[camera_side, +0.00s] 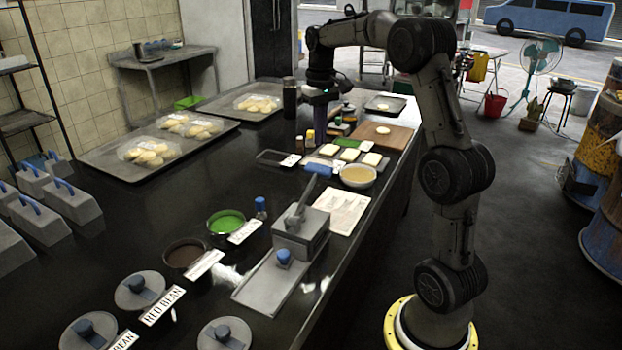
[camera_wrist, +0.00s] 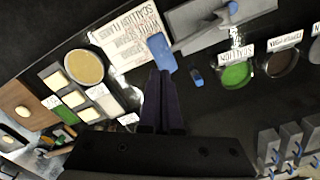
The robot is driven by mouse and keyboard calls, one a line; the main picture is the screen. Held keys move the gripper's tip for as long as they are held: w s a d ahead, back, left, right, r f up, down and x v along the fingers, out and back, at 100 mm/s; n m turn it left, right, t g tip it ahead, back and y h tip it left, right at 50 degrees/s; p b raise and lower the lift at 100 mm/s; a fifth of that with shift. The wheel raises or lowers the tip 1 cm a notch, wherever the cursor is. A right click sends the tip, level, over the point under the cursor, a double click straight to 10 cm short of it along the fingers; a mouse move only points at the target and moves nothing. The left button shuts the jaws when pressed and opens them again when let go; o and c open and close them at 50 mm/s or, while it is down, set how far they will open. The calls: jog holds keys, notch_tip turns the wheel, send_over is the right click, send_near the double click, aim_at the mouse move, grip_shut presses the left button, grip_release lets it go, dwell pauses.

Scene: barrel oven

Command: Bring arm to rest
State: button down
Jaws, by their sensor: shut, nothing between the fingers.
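My gripper (camera_side: 320,132) hangs from my raised, bent arm above the far middle of the dark table (camera_side: 140,220) in the side view, with its fingers pointing down. In the wrist view my gripper (camera_wrist: 161,72) shows its two dark fingers together, with nothing held between them. The blue end of a handle (camera_wrist: 160,50) appears just beyond the fingertips in the wrist view. The side view shows this blue handle end (camera_side: 318,170) lower on the table, on the grey press (camera_side: 300,238), apart from my gripper.
A bowl of yellow filling (camera_side: 357,175), a wooden board (camera_side: 382,135) and pale square pieces (camera_side: 349,154) lie near my gripper. A dark bottle (camera_side: 290,98) stands upright close behind. Trays of buns (camera_side: 150,152) are to the left. Green (camera_side: 227,222) and brown (camera_side: 185,253) bowls sit in front.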

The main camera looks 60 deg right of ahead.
jog(key=shift+w+a, duration=0.1)
jog(key=s+a+r+n+t, duration=0.2)
jog(key=s+a+r, duration=0.15)
jog(key=a, duration=0.55)
jog(key=s+a+r+n+t, duration=0.1)
jog(key=s+a+r+n, duration=0.15)
jog(key=a+r, duration=0.45)
jog(key=s+a+f+n+t, duration=0.1)
jog(key=s+a+f+t, duration=0.1)
jog(key=s+a+f, duration=0.7)
jog(key=s+f, duration=0.3)
jog(key=s, duration=0.1)
jog(key=shift+s+t, duration=0.15)
jog(key=shift+t, duration=0.15)
jog(key=shift+a+r+n, duration=0.1)
jog(key=shift+n, duration=0.15)
